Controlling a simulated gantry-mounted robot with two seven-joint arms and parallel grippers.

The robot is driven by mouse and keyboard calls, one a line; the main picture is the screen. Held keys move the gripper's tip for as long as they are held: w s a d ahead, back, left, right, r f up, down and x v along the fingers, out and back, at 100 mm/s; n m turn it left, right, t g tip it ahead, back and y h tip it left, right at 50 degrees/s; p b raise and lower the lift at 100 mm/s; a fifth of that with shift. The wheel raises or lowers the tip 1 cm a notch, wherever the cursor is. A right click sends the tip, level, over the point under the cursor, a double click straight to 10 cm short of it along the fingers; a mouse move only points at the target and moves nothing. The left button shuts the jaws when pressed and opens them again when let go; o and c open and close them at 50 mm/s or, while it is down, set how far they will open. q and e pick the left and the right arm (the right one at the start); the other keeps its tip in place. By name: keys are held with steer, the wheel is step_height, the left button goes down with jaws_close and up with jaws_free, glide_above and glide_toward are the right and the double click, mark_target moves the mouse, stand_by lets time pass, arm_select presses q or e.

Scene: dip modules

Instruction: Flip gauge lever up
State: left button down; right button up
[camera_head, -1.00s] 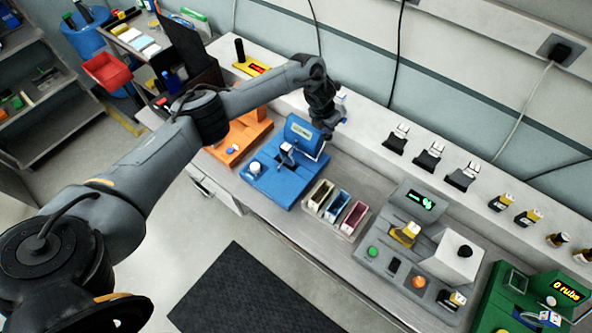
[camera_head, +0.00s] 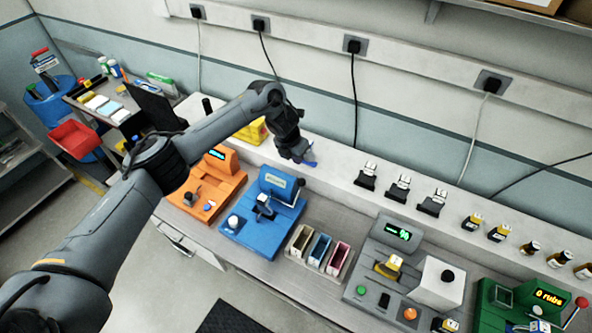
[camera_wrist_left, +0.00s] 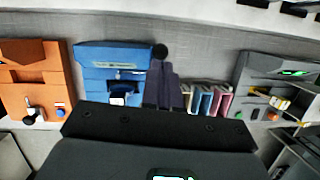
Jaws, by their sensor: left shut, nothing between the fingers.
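The blue device (camera_head: 262,222) stands on the bench, with a small display on its raised back. A lever with a black ball knob (camera_head: 299,182) is on its right side, the knob near the height of the display. In the left wrist view the knob (camera_wrist_left: 160,51) shows just beyond my fingertips, right of the blue housing (camera_wrist_left: 112,60). My left gripper (camera_head: 311,163) is shut and empty, above and behind the knob, seemingly apart from it. A small black-and-white module (camera_head: 264,206) sits at the middle of the blue device. My right gripper is not in view.
An orange device (camera_head: 214,185) stands left of the blue one. Three small bins (camera_head: 319,249), a grey device (camera_head: 398,232) and a green device (camera_head: 495,297) stand to the right. Several modules line the back ledge (camera_head: 340,172).

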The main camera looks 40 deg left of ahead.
arm_select(q)
steer(key=shift+w+a+r, duration=0.1)
steer(key=shift+w+r, duration=0.1)
steer(key=shift+r, duration=0.8)
steer(key=shift+w+a+r, duration=0.1)
steer(key=shift+w+r, duration=0.05)
steer(key=shift+r, duration=0.8)
steer(key=shift+d+f, duration=0.1)
steer(key=shift+d, duration=0.05)
